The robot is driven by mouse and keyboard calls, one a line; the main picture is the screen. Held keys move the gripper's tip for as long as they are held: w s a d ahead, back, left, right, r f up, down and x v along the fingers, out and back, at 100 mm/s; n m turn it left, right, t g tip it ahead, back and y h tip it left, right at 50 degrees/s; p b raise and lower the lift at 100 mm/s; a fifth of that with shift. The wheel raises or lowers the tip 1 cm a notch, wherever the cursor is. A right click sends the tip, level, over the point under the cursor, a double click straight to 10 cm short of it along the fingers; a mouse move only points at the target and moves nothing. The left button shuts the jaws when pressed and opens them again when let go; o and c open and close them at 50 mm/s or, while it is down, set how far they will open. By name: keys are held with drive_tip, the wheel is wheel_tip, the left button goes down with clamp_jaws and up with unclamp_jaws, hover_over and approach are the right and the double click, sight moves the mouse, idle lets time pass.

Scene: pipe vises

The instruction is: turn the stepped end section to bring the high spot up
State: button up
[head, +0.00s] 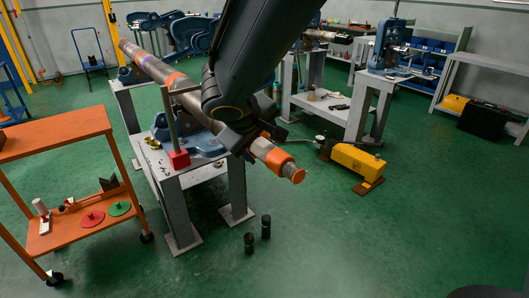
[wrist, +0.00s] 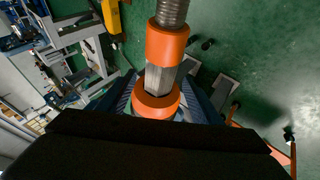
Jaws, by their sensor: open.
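A long pipe (head: 150,65) with orange bands slants from the back left down toward the front. Its stepped end section (head: 262,146) has a wide orange collar (head: 279,160) and a narrower tip. In the wrist view the grey section (wrist: 158,78) lies between two orange collars, with a ribbed length (wrist: 172,12) beyond them. My gripper (head: 246,137) is open at this section, its fingers one on each side of the pipe. The wrist view shows the gripper (wrist: 163,98) too; its dark body hides what lies below. I cannot tell whether the fingers touch the pipe. No high-spot mark is discernible.
A blue vise (head: 205,146) on a grey stand (head: 190,180) supports the pipe. A red-based post (head: 179,158) stands beside it. An orange cart (head: 60,136) is at left, a yellow machine (head: 357,162) at right. Two dark cylinders (head: 249,243) stand on the floor.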

sight(263, 148)
drive_tip(key=shift+x, duration=2.25)
drive_tip(key=shift+f, duration=0.1)
drive_tip(key=c, duration=1.1)
